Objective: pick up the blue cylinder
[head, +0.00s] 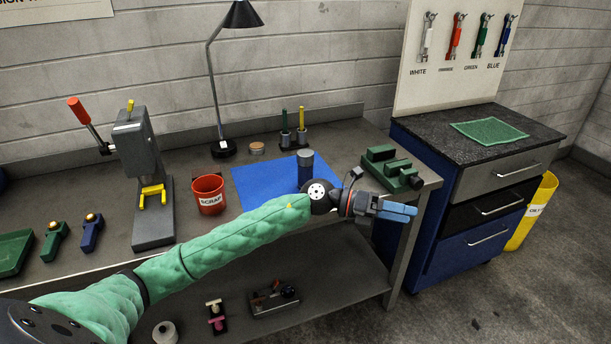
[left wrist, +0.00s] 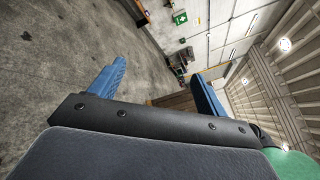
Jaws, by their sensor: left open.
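A dark blue cylinder (head: 305,163) stands upright on the blue mat (head: 262,181) on the workbench. Its top looks greyish, and its lower end is close behind my left wrist in the picture, so its foot is partly hidden. My left gripper (head: 406,212) is to the right of the cylinder, near the bench's right front corner, with its blue fingers pointing right, away from the cylinder. In the left wrist view, the two blue fingers of the left gripper (left wrist: 157,90) are wide apart with nothing between them. The cylinder does not show there. My right gripper is not in view.
A red scrap bin (head: 208,196) and a grey press (head: 146,170) stand left of the mat. A lamp (head: 222,150) and pen holders (head: 294,138) are behind. A drawer cabinet (head: 480,190) stands beyond the bench's right end.

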